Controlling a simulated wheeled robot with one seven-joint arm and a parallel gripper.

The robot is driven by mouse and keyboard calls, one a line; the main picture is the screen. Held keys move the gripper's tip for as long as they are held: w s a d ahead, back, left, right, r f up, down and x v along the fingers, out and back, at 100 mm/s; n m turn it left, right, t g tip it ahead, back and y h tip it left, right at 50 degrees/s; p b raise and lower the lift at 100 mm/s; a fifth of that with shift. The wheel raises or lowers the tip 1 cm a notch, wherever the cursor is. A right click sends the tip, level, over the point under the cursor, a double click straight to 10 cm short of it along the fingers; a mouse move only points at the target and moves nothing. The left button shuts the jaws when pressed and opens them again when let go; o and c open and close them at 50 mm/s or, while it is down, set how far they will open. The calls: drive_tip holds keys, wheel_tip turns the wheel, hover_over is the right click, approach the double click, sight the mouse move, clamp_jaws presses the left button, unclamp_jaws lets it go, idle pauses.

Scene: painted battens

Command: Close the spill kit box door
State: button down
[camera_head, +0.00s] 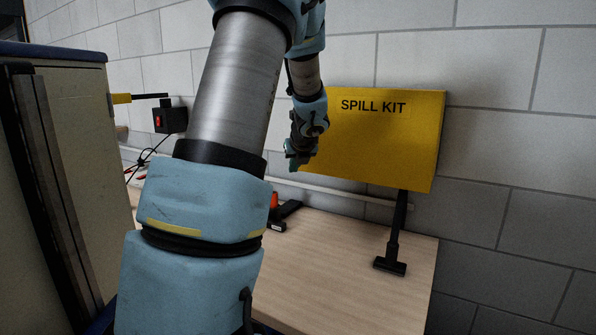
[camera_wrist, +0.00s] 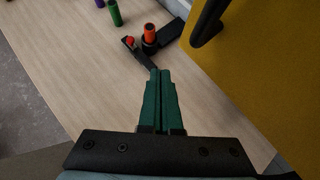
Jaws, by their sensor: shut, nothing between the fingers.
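The yellow spill kit box (camera_head: 385,135), lettered SPILL KIT, is by the white block wall at the right of the head view. Its lettered face is visible; I cannot tell how far its door stands open. In the wrist view a yellow panel (camera_wrist: 265,75) fills the right side, with a dark handle-like bar (camera_wrist: 207,22) at its upper left. My gripper (camera_head: 295,163) is at the lower left edge of the yellow face. In the wrist view its green fingers (camera_wrist: 160,75) are together, empty, and point over the table beside the panel. I cannot tell whether they touch it.
A wooden table (camera_head: 345,270) lies below. A black stand (camera_head: 392,250) rises from it towards the box. An orange-topped item (camera_wrist: 150,35) and dark tools lie on it, with green (camera_wrist: 115,12) and purple items. A cabinet (camera_head: 80,130) stands at left.

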drive_tip(key=s+a+r, duration=0.3)
drive_tip(key=s+r, duration=0.2)
drive_tip(key=r, duration=0.1)
drive_tip(key=s+f+n+g+h+b, duration=0.1)
drive_tip(key=s+f+n+g, duration=0.2)
drive_tip(key=s+f+n, duration=0.6)
drive_tip(key=s+f+n+g+h+b, duration=0.1)
drive_tip(key=s+f+n+g, duration=0.3)
drive_tip(key=s+f+n, duration=0.5)
drive_tip(key=s+n, duration=0.8)
drive_tip(key=n, duration=0.5)
drive_tip(key=shift+a+f+n+h+b, duration=0.2)
drive_tip(key=shift+a+n+h+b, duration=0.1)
drive_tip(key=shift+b, duration=0.1)
